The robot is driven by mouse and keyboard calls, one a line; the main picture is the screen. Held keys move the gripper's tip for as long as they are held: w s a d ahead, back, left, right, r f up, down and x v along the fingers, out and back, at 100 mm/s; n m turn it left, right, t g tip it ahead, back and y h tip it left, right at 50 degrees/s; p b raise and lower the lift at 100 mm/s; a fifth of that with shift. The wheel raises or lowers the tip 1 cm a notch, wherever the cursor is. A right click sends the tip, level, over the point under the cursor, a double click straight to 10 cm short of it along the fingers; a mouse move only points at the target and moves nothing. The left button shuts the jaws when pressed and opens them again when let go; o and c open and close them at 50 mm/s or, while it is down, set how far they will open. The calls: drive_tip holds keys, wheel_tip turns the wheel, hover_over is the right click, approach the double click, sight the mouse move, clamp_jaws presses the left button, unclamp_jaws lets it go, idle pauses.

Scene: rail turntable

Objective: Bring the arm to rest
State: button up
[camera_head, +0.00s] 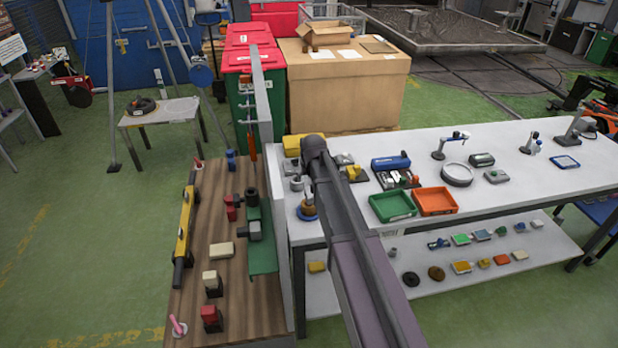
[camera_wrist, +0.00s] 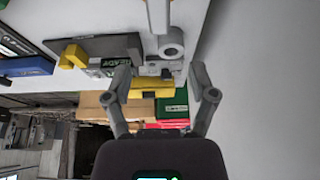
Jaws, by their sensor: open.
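My arm reaches up from the bottom of the head view to an elbow above the left end of the white bench (camera_head: 530,170). Its end hangs down beyond the elbow, and I cannot make out the fingers there. In the wrist view my gripper (camera_wrist: 160,76) is open, its two fingers apart with nothing held between them. A grey part with a round hole (camera_wrist: 171,48) and a yellow block (camera_wrist: 152,84) show beyond the fingertips. I cannot tell whether a finger touches anything.
A green tray (camera_head: 392,206), an orange tray (camera_head: 435,202) and a blue device (camera_head: 391,163) stand on the bench right of my arm. An upright panel (camera_head: 267,130) separates it from a wooden table (camera_head: 245,315) at left. Green floor is open further left.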

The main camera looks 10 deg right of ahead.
idle(0.3)
drive_tip(key=s+f+g, duration=0.2)
drive_tip(key=s+g, duration=0.2)
drive_tip(key=s, duration=2.5)
drive_tip(key=shift+g+b, duration=0.3)
drive_tip(key=shift+b, duration=0.1)
